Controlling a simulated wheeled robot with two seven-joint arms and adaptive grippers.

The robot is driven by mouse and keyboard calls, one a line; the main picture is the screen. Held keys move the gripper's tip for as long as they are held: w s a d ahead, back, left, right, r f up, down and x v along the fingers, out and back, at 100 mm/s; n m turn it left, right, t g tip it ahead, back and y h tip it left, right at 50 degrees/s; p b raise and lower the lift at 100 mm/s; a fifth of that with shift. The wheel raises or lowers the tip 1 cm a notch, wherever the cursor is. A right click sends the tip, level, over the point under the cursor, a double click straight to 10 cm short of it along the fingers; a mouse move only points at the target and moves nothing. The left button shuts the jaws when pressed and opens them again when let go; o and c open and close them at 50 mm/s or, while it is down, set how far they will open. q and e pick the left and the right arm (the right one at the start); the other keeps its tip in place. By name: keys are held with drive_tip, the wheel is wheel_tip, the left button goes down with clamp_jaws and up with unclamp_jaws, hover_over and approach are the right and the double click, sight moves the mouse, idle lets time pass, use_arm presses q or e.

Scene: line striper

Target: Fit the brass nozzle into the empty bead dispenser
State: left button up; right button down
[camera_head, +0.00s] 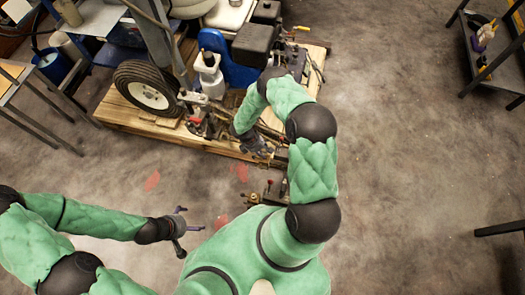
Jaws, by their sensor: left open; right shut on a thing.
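My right gripper (262,149) reaches down at the front edge of the line striper, beside its metal rods and fittings. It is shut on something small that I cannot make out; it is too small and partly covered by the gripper. My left gripper (188,230) is open and empty over the bare floor, left of my body. I cannot pick out the brass nozzle or tell which part is the empty bead dispenser. A white container (208,80) with a dark top stands upright on the machine, left of a blue part.
The line striper sits on a wooden pallet (130,117) with a black-tyred wheel (148,93) at the left. A blue bucket (52,65) and a table (12,72) are at the far left. A dark shelf (495,62) stands at the right. The floor between is mostly clear.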

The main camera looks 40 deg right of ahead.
drive_tip(key=shift+f, duration=2.25)
idle(1.2)
drive_tip(key=c, duration=0.6)
unclamp_jaws()
drive_tip(key=shift+p+v, duration=1.6)
drive_tip(key=shift+v, duration=1.9)
